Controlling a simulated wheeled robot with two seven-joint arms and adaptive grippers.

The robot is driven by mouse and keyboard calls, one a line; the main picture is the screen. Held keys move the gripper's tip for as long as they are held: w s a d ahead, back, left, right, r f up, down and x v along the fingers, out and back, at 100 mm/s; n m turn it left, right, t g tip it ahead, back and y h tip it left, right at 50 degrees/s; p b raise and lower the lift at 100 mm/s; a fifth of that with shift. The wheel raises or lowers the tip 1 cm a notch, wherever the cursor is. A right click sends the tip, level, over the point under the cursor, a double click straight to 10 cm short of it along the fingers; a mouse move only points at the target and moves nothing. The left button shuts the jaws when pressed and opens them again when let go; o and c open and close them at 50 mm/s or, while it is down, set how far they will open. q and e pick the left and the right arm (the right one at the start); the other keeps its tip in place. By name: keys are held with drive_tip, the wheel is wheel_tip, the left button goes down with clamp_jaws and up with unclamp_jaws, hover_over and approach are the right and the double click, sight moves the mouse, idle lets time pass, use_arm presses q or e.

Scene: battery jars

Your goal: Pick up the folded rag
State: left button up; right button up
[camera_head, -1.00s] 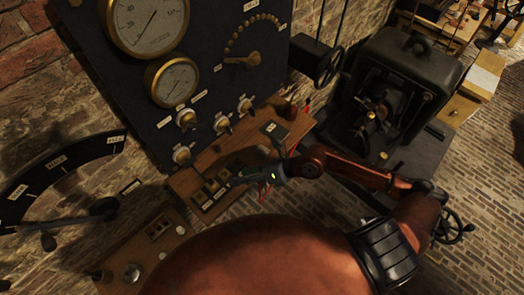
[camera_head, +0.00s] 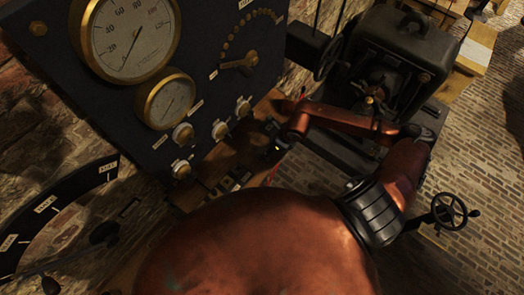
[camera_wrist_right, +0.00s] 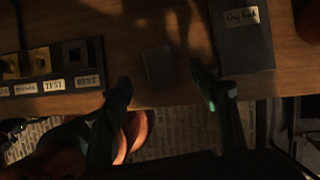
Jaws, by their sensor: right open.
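In the right wrist view, a small dark rectangular thing (camera_wrist_right: 158,67) lies on the wooden shelf near its front edge. It looks like the folded rag, but the picture is too dark to be sure. My right gripper (camera_wrist_right: 165,88) is open, with one finger on each side of this thing in the picture. I see nothing held between the fingers, and their height above the shelf is unclear. In the head view my right gripper (camera_head: 274,145) is over the shelf below the gauge panel. The rag cannot be made out there. My left gripper is not in view.
A dark labelled book (camera_wrist_right: 243,45) lies close to the right finger. In the head view the gauge panel (camera_head: 205,75) rises behind the shelf, and a black machine (camera_head: 400,60) stands to the right.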

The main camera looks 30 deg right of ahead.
sight(263, 151)
drive_tip(key=p+x, duration=0.1)
drive_tip(key=x, duration=0.2)
drive_tip(key=shift+w+a+f, duration=0.1)
drive_tip(key=shift+a+f, duration=0.05)
drive_tip(key=shift+a, duration=0.05)
drive_tip(key=shift+x, duration=0.85)
drive_tip(key=c, duration=0.7)
drive_tip(key=shift+c, duration=2.2)
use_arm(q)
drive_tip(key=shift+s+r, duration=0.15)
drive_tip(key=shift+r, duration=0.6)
